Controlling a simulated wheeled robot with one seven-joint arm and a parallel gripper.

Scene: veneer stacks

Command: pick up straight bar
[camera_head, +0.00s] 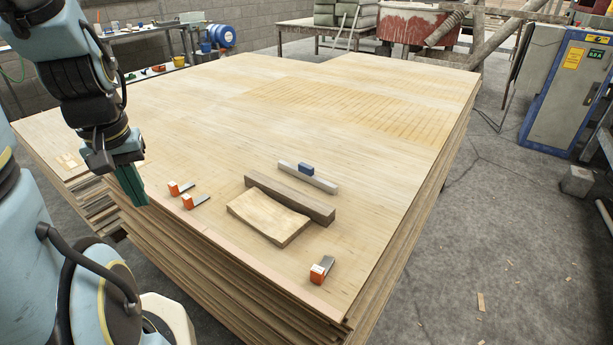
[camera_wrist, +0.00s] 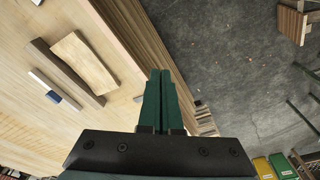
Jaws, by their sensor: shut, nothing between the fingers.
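A straight grey bar (camera_head: 322,182) with a small blue block (camera_head: 306,169) on it lies on the veneer stack (camera_head: 200,100). A longer, thicker dark brown straight bar (camera_head: 290,199) lies parallel to it, nearer me. I cannot tell which is the named bar. In the wrist view, the grey bar (camera_wrist: 42,80) and brown bar (camera_wrist: 66,72) lie at left. My gripper (camera_head: 134,190) points down at the stack's left front edge, well left of both bars. Its green fingers (camera_wrist: 161,78) are together, with nothing between them.
A pale board with a curved edge (camera_head: 265,215) lies right beside the brown bar. Orange-ended tools (camera_head: 187,187) lie to the left, (camera_head: 195,201) and another orange-ended tool (camera_head: 321,269) lies near the right front edge. The stack top behind is clear.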

